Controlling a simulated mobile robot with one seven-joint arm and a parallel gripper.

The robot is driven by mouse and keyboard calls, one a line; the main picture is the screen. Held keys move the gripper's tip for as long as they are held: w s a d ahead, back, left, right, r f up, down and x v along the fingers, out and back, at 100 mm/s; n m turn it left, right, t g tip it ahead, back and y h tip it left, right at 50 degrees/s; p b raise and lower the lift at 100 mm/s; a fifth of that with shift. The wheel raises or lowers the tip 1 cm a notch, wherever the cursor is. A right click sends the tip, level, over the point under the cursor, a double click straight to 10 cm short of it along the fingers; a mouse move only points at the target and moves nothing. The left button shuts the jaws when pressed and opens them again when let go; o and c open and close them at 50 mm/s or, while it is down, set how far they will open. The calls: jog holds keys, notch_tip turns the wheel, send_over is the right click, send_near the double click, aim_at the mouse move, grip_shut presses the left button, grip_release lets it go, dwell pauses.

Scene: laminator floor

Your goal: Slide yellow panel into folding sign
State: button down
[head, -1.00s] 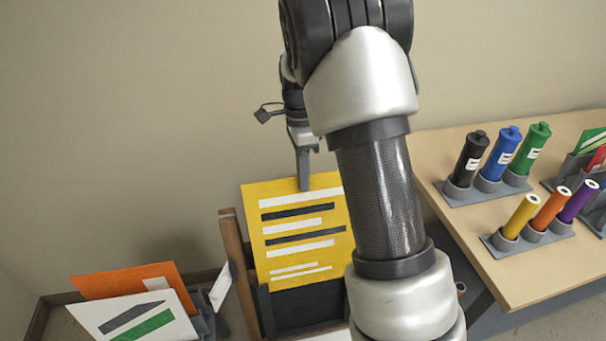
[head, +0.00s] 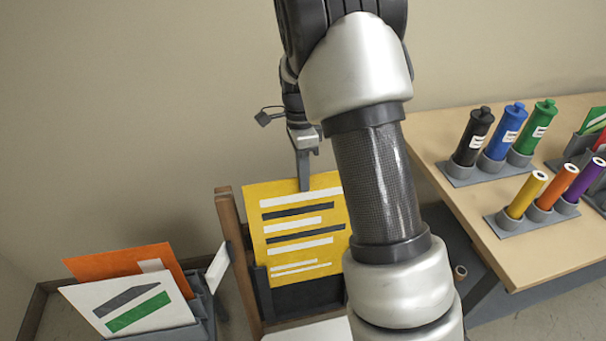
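The yellow panel (head: 258,225), printed with black and white stripes, stands upright at the folding sign. The folding sign (head: 231,240) has a brown wooden frame and a dark face. The panel's lower edge is in front of the dark face, within the dark holder near its side; how deep it sits is hard to tell. My gripper (head: 304,184) is at the panel's top edge, with one grey finger showing against its front. It appears shut on the panel, the other finger being hidden. My arm hides the right part of the panel and sign.
A grey rack (head: 203,305) with an orange panel (head: 115,262) and a white panel (head: 130,308) stands at the left. A wooden table (head: 440,130) at the right carries holders with coloured bottles and tubes. A wall is behind.

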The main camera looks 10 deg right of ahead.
aim_at(306, 234)
jog(key=shift+s+f+b, duration=0.5)
jog(key=shift+f+b, duration=1.2)
jog(key=shift+f, duration=1.3)
jog(key=shift+s+f+b, duration=0.55)
jog(key=shift+f+b, duration=1.15)
jog(key=shift+f, duration=1.3)
jog(key=shift+s+f+b, duration=0.5)
jog(key=shift+f+b, duration=1.2)
jog(key=shift+f, duration=1.3)
jog(key=c, duration=1.9)
grip_release()
jog(key=w+r+p, duration=0.1)
jog(key=r, duration=0.4)
jog(key=w+r+p, duration=0.1)
jog(key=r, duration=0.5)
jog(key=w+r+p, duration=0.1)
jog(key=r, duration=0.5)
jog(key=shift+r, duration=0.15)
jog(key=s+r+n+t, duration=0.4)
jog(key=s+r+n, duration=0.3)
jog(key=s+n, duration=0.3)
jog(key=s+r+n+t, duration=0.3)
jog(key=s+r+n, duration=0.4)
jog(key=s, duration=0.5)
jog(key=shift+n+t, duration=0.3)
jog(key=shift+n, duration=0.2)
jog(key=r+p, duration=1.2)
jog(key=p, duration=0.1)
jog(key=shift+s+r, duration=0.15)
jog(key=shift+s, duration=0.1)
